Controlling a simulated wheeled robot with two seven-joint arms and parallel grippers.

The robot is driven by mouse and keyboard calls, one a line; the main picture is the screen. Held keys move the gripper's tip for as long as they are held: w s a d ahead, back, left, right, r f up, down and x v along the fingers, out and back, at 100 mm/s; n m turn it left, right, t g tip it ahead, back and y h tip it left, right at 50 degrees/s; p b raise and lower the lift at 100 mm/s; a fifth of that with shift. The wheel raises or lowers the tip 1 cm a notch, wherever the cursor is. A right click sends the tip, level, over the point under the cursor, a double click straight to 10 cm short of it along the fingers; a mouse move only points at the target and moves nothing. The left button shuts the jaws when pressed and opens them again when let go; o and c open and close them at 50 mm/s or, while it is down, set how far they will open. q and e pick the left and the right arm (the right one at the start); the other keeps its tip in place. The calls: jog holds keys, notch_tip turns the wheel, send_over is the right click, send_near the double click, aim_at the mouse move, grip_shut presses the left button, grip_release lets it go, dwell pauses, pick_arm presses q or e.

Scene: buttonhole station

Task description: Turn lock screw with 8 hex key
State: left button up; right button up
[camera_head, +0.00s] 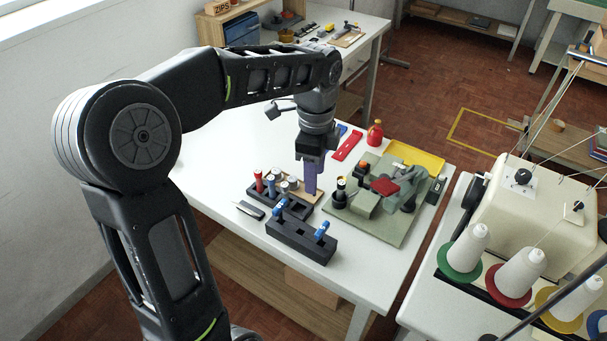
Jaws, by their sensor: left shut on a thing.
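My left gripper (311,178), with purple fingers, points straight down over the white table, at the right end of a wooden block with several small upright pieces. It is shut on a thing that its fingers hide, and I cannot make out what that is. A grey-green machine fixture (385,205) with a red part lies right of the gripper. The lock screw cannot be made out. My right gripper is out of view.
The wooden block (300,190) stands behind the racks. A sewing machine (540,205) with thread cones stands at right. The table's (215,165) left part is clear.

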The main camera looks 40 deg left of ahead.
pick_arm(q)
jog(key=w+d+r+n+p, duration=0.3)
jog(key=w+d+n+p, duration=0.2)
jog(key=w+d+n, duration=0.5)
jog(key=shift+w+d+r+n, duration=0.3)
jog(key=shift+w+n, duration=0.4)
jog(key=shift+n, duration=1.5)
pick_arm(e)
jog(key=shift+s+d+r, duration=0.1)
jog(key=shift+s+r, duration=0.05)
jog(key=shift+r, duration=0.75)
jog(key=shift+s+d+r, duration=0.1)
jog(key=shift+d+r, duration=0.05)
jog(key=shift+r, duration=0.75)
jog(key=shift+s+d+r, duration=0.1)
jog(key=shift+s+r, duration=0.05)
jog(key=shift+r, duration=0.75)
pick_arm(q)
jog(key=shift+f, duration=0.1)
